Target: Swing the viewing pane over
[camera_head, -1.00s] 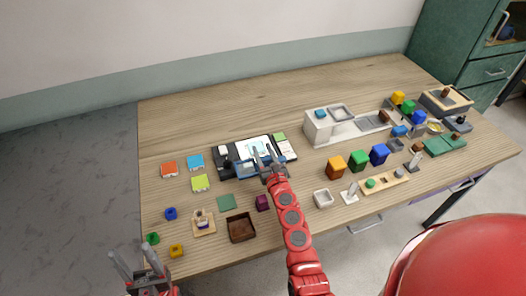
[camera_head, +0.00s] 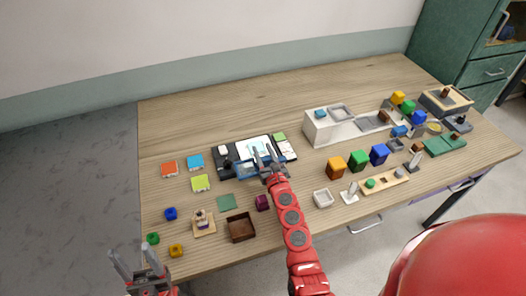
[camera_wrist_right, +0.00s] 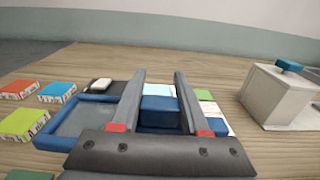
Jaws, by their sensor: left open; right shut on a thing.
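The viewing pane (camera_head: 246,169) is a blue frame around a greyish clear sheet, on the black board (camera_head: 224,168) at mid-table. In the right wrist view the pane (camera_wrist_right: 78,121) extends left of my right gripper (camera_wrist_right: 160,78). A blue block (camera_wrist_right: 160,104) shows between its fingers; the fingers hide how it joins the frame. My right gripper (camera_head: 264,157) is shut on this blue part, over the board. A white sheet with a light blue patch (camera_head: 254,148) lies on the board behind. My left gripper (camera_head: 132,262) is open and empty at the table's front left corner.
Orange (camera_head: 169,169), light blue (camera_head: 195,162) and lime (camera_head: 201,183) tiles lie left of the board. A brown tray (camera_head: 240,228) and a purple cube (camera_head: 262,203) are in front. A white box (camera_head: 318,128) stands to the right. The table behind the board is clear.

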